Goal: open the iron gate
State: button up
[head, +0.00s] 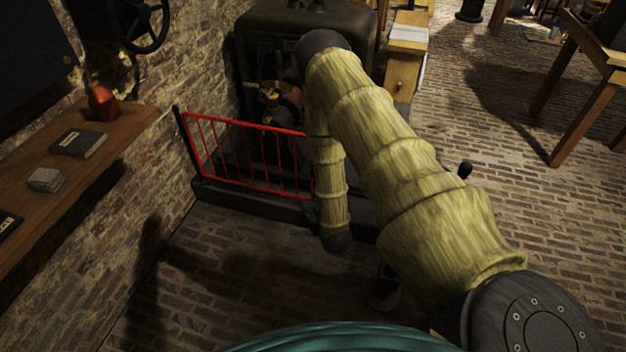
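The iron gate (240,152) is a low red frame with thin upright bars, in the left half of the head view. It stands in line above a dark sill (250,203) and looks closed. Its left end is at a black post (187,140) beside the brick wall. My sleeved forearm hangs down in front of its right end and hides that end and any latch. A dark part below my wrist (384,288), mostly hidden behind my upper arm, seems to be my gripper. It is on the near side of the gate, apart from it. Its fingers cannot be made out.
A dark machine (300,30) stands behind the gate. A black-knobbed post (465,169) rises right of my arm. A wooden shelf (85,150) with small objects runs along the left wall. The brick floor (230,270) before the gate is clear.

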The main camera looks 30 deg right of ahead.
jog(key=w+d+f+t+b, duration=0.1)
jog(key=w+d+b, duration=0.2)
jog(key=w, duration=0.3)
jog(key=w+d+t+h+b, duration=0.1)
jog(key=w+d+t+b, duration=0.1)
jog(key=w+d, duration=0.3)
jog(key=w+d+f+t+h+b, duration=0.1)
jog(key=w+d+t+b, duration=0.1)
jog(key=w+d+b, duration=0.2)
jog(key=shift+w+d+f+m+b, duration=0.15)
jog(key=shift+w+f+b, duration=0.05)
jog(key=shift+w, duration=0.6)
jog(key=shift+w+d+f+m+b, duration=0.15)
jog(key=shift+w, duration=0.6)
jog(key=shift+c, duration=0.5)
grip_shut()
